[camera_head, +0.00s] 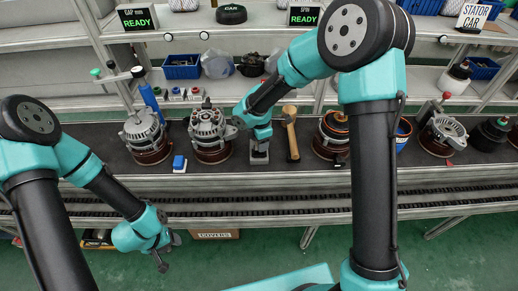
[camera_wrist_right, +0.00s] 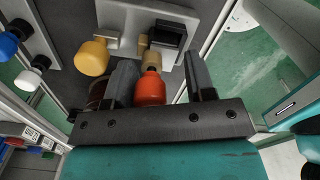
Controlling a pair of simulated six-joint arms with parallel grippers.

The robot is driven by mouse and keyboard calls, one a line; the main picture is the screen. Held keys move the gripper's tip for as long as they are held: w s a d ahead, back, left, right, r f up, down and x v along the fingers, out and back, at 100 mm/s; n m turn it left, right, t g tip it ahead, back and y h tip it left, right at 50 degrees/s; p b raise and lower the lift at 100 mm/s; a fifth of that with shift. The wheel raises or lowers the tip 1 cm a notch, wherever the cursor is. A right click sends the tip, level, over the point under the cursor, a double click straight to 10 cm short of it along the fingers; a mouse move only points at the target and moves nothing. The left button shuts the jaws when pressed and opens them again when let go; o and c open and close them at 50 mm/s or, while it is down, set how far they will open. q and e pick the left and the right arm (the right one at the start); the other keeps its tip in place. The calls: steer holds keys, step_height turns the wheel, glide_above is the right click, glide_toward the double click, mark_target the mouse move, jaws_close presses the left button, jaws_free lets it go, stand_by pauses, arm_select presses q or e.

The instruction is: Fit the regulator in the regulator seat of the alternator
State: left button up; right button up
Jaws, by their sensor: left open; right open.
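Alternators stand on the dark conveyor; one (camera_head: 208,130) is left of my right gripper and another (camera_head: 143,130) is further left. My right gripper (camera_head: 258,148) points down over a small grey fixture (camera_head: 259,158). In the right wrist view its open fingers (camera_wrist_right: 163,82) straddle an orange-red knob (camera_wrist_right: 151,90); I cannot tell whether they touch it. My left gripper (camera_head: 167,253) is open and empty, low in front of the conveyor.
More alternators (camera_head: 330,138) (camera_head: 443,135) stand further right. A small blue-and-white block (camera_head: 179,163) lies near the conveyor's front edge. A yellow knob (camera_wrist_right: 92,57) is beside the orange-red one. Shelves with bins (camera_head: 181,67) stand behind.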

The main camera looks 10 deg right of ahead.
steer(key=shift+f, duration=0.45)
steer(key=c, duration=0.7)
steer(key=shift+r, duration=0.1)
steer(key=shift+r, duration=1.5)
steer(key=shift+s+r, duration=0.15)
steer(key=shift+r, duration=0.1)
steer(key=s+a, duration=0.1)
steer(key=s, duration=0.4)
steer(key=s+a+r, duration=0.1)
steer(key=s, duration=0.4)
steer(key=s+a, duration=0.2)
steer(key=s, duration=0.3)
steer(key=shift+s+r, duration=0.1)
steer(key=shift+r, duration=0.1)
